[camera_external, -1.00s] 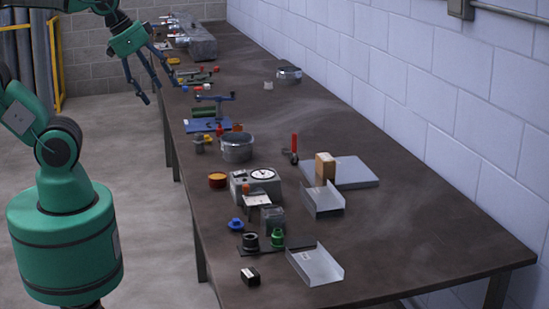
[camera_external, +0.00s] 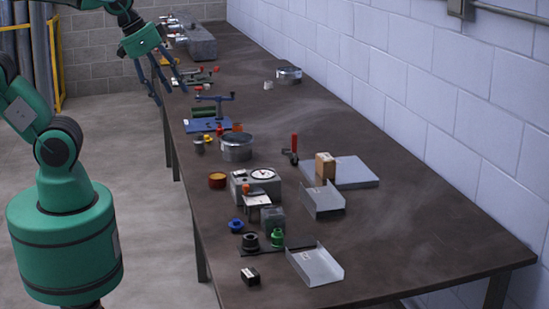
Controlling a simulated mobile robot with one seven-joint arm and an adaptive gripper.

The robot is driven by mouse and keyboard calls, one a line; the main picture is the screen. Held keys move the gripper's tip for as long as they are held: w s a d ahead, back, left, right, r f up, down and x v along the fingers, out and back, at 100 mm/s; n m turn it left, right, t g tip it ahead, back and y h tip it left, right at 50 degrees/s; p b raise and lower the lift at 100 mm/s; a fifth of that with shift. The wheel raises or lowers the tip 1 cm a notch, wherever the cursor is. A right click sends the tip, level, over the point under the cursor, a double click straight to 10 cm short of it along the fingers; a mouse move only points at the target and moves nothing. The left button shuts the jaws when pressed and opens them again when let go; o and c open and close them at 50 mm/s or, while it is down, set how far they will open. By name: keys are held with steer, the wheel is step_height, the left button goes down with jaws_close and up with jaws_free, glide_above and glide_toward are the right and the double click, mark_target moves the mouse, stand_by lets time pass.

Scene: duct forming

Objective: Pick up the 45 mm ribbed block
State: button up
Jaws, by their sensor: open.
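I cannot tell for sure which item is the 45 mm ribbed block; the parts on the bench are small in this view. A small black block with a pale label (camera_external: 250,276) lies alone near the bench's front left. My gripper (camera_external: 171,98) is open and empty, pointing down at the left edge of the bench, well behind that black block. Its two dark blue fingers are spread, with small parts and a blue base close to their right.
The long dark bench (camera_external: 400,220) runs along a block wall. A dial instrument (camera_external: 256,183), a round metal tin (camera_external: 236,148), a cardboard box (camera_external: 325,167) on a flat metal sheet (camera_external: 357,172), and two metal trays (camera_external: 315,266) stand on it. The right front is clear.

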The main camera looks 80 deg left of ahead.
steer(key=w+d+f+g, duration=0.2)
steer(key=w+d+f, duration=0.35)
steer(key=w, duration=0.25)
steer(key=n+g, duration=0.3)
glide_above(250, 272)
step_height(250, 272, down, 24)
steer(key=shift+r+p, duration=0.25)
steer(key=shift+p, duration=0.15)
steer(key=shift+f, duration=0.1)
steer(key=shift+f+b, duration=0.65)
steer(key=shift+f, duration=3.55)
steer(key=shift+f+b, duration=0.6)
steer(key=shift+f, duration=2)
